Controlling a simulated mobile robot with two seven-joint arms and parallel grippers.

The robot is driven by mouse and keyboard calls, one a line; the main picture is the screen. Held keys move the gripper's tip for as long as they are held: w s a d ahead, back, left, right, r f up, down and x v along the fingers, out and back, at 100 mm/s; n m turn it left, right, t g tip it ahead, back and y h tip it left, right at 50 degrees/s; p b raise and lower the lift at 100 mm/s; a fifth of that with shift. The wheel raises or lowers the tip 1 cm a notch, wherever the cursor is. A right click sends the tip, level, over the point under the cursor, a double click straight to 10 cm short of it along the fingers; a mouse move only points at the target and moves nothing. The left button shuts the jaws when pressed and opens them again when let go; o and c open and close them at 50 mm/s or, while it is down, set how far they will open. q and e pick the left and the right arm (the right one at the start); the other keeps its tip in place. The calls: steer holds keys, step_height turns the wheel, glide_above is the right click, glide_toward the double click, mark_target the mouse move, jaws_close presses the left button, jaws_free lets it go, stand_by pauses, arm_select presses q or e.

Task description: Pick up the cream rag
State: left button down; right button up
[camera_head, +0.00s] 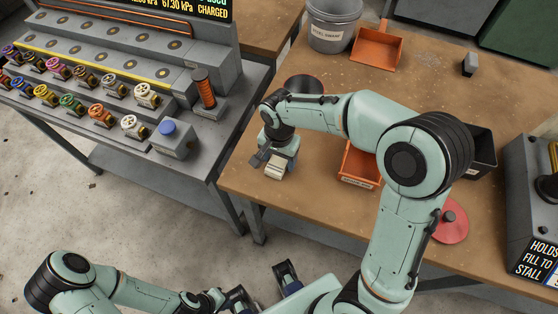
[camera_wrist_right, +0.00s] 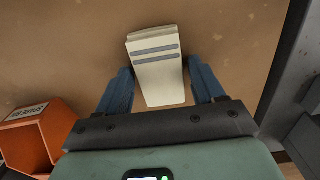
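The cream rag (camera_wrist_right: 155,65) is a folded pad with two grey stripes, lying on the brown table top. In the right wrist view it sits between the two blue fingers of my right gripper (camera_wrist_right: 161,88), with a narrow gap visible on each side. In the head view the rag (camera_head: 275,172) shows below my right gripper (camera_head: 272,160), near the table's left front edge. My right gripper is open around the rag. My left gripper (camera_head: 264,287) is low at the bottom of the head view, away from the table, with its fingers apart and empty.
An orange bin (camera_head: 357,165) stands right of the rag, partly behind my right arm; it also shows in the wrist view (camera_wrist_right: 38,135). A grey console (camera_head: 195,160) with valves borders the table's left. A grey bucket (camera_head: 333,28) and orange dustpan (camera_head: 376,48) are farther back.

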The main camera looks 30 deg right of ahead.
mark_target(279, 160)
steer(key=c, duration=0.7)
